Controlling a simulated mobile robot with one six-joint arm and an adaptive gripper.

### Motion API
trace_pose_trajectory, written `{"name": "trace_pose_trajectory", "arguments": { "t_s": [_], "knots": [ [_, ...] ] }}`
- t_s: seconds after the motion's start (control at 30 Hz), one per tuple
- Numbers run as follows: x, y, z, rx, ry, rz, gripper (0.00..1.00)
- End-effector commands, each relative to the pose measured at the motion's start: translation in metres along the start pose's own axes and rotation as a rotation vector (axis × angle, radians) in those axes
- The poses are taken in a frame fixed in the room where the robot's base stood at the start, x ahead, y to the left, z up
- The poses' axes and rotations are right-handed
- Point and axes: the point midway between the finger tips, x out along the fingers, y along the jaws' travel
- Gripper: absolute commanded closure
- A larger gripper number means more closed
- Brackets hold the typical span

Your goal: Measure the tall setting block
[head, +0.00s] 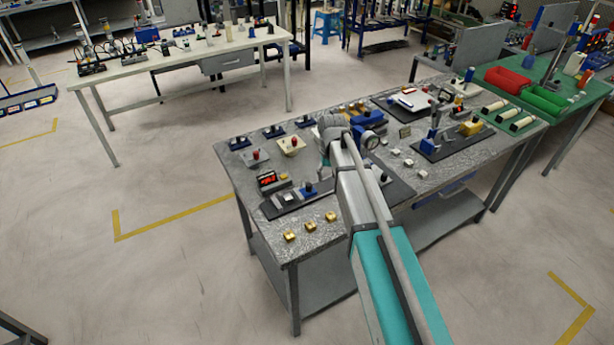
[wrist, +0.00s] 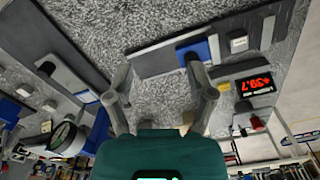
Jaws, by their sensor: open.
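The right finger appears next to a blue-and-black post (wrist: 194,50) on a dark plate (wrist: 152,60). That plate also carries small light blocks (wrist: 238,44). A red-digit readout (wrist: 255,84), seemingly showing +39.7, stands beside it; the head view also shows the readout (head: 267,179). Three brass blocks (head: 310,227) sit at the bench's front. I cannot tell which block is the tall setting block. My arm hides the gripper's fingertips in the head view.
A round dial gauge (head: 369,141) with a blue base stands just right of my arm; it also shows in the wrist view (wrist: 66,136). Several pale blocks (head: 408,163) lie to the right. A second blue-post fixture (head: 432,140) stands farther right.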

Motion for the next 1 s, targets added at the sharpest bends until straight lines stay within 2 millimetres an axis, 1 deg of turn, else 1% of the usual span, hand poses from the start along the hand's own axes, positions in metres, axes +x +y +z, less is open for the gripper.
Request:
{"name": "trace_pose_trajectory", "arguments": {
  "t_s": [0.03, 0.1, 0.2, 0.3, 0.43, 0.77, 1.0],
  "knots": [
    [-0.015, -0.013, -0.025, -0.021, 0.0, 0.0, 0.3],
    [-0.022, -0.027, -0.041, -0.041, 0.0, 0.0, 0.3],
    [-0.029, -0.042, -0.057, -0.062, 0.0, 0.0, 0.3],
    [-0.032, -0.05, -0.066, -0.074, 0.0, 0.0, 0.3],
    [-0.032, -0.054, -0.068, -0.08, 0.0, 0.0, 0.3],
    [-0.031, -0.054, -0.067, -0.08, 0.0, 0.0, 0.3],
    [-0.025, -0.055, -0.067, -0.08, 0.0, 0.0, 0.3]
  ]
}}
